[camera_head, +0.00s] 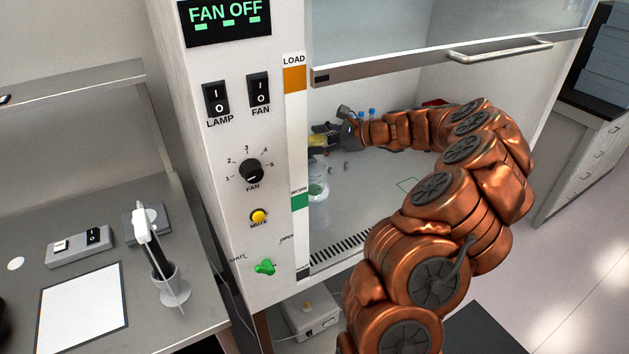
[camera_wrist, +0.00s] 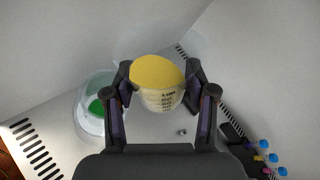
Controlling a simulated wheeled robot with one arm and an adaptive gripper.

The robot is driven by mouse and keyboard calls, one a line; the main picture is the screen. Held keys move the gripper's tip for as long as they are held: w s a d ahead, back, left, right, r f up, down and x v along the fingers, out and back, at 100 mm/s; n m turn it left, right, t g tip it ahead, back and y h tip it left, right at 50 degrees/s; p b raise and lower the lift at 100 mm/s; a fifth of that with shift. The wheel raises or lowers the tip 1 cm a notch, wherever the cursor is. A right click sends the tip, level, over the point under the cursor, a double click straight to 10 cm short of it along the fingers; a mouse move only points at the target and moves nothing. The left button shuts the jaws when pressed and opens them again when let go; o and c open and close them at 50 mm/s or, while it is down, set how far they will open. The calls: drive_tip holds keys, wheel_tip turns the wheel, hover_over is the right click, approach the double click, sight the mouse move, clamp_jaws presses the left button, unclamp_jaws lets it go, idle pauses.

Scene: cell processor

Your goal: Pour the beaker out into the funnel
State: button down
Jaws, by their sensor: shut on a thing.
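My gripper (camera_wrist: 158,88) is shut on the beaker (camera_wrist: 160,101), with one dark finger on each side. The beaker is clear, has printed markings, and holds yellow liquid. I cannot tell whether it is tilted. A clear round vessel (camera_wrist: 82,128) with green inside stands to the left in the wrist view, below and apart from the beaker. It looks like the funnel on its container, but its exact shape is unclear. In the head view, my gripper (camera_head: 338,136) is inside the cabinet, and the green-tinted vessel (camera_head: 318,190) stands nearer its front left.
Blue-capped tubes in a dark rack (camera_wrist: 243,148) stand at the lower right of the wrist view. A small metal piece (camera_wrist: 182,132) lies on the cabinet floor. The raised sash (camera_head: 400,67) spans above my arm. The floor right of the vessel is largely clear.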

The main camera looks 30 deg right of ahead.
drive_tip(key=shift+d+f+n+t+b, duration=0.1)
drive_tip(key=shift+n+t+b, duration=0.35)
drive_tip(key=shift+b, duration=1.35)
drive_tip(key=shift+w+d+f+n+t+h+b, duration=0.15)
drive_tip(key=shift+f+n+t+h+b, duration=0.7)
drive_tip(key=shift+b, duration=2.9)
drive_tip(key=shift+r+n+y+b, duration=0.2)
drive_tip(key=shift+n+y+b, duration=0.25)
drive_tip(key=shift+b, duration=0.45)
drive_tip(key=shift+f+n+b, duration=0.2)
drive_tip(key=shift+n+b, duration=0.25)
drive_tip(key=shift+b, duration=0.95)
drive_tip(key=shift+r+n+t+b, duration=0.25)
drive_tip(key=shift+n+b, duration=0.25)
drive_tip(key=shift+b, duration=0.9)
drive_tip(key=shift+f+n+t+h+b, duration=0.15)
drive_tip(key=shift+n+t+h+b, duration=0.25)
drive_tip(key=shift+b, duration=1.05)
